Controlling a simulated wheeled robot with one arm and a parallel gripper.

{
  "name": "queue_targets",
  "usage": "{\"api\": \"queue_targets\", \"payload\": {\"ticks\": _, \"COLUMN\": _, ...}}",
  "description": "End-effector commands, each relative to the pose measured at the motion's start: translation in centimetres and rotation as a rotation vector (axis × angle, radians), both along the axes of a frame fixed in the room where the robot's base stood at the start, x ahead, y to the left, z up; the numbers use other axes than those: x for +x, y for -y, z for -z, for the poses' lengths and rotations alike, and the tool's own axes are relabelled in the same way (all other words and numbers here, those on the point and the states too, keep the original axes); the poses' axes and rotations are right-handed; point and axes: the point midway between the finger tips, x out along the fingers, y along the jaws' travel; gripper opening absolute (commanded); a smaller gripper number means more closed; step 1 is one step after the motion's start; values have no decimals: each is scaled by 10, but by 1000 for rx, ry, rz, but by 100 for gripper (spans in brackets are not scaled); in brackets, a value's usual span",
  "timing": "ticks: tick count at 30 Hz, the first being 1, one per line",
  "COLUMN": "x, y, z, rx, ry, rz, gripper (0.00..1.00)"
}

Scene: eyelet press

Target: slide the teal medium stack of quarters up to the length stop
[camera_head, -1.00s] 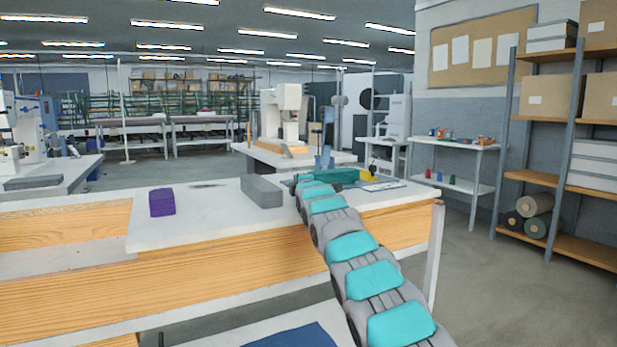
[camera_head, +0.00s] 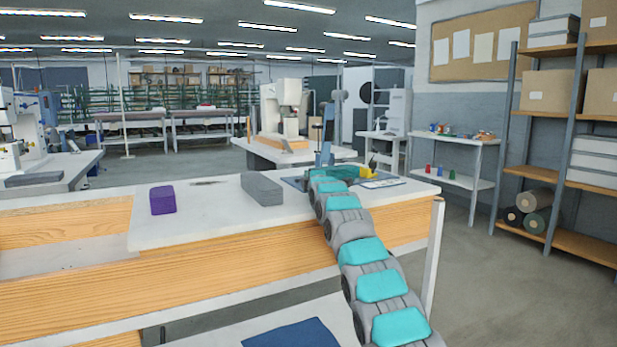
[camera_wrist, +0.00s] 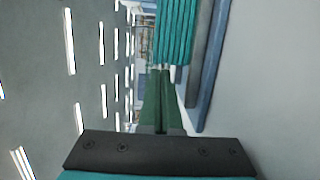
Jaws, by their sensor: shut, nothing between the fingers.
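The teal stack (camera_wrist: 178,32) shows at the top of the wrist view as ribbed layers, just beyond my fingertips. Whether the fingertips touch it I cannot tell. My gripper (camera_wrist: 160,74) is shut and empty, its two green fingers side by side. In the head view a dark teal shape (camera_head: 345,172), which looks like the stack, lies on the dark mat (camera_head: 293,182) at the table's right part. My arm partly hides this area, and the fingers are not clear there. I cannot make out the length stop with certainty.
A blue strip (camera_wrist: 212,65) runs beside the stack in the wrist view. On the table (camera_head: 215,220) are a grey block (camera_head: 262,189) and a purple block (camera_head: 163,200), left of my arm. A yellow item (camera_head: 368,172) stands right of the teal shape. A blue upright device (camera_head: 323,155) stands behind.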

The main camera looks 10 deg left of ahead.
Motion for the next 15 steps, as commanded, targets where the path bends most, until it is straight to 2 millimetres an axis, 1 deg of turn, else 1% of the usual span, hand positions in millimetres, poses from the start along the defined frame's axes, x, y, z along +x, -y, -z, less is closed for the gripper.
{"api": "queue_targets", "payload": {"ticks": 9, "x": 1, "y": 1, "z": 0, "rx": 0, "ry": -1, "rz": 0, "gripper": 0}}
{"api": "queue_targets", "payload": {"ticks": 15, "x": 9, "y": 10, "z": 1, "rx": -2, "ry": -5, "rz": 2, "gripper": 0}}
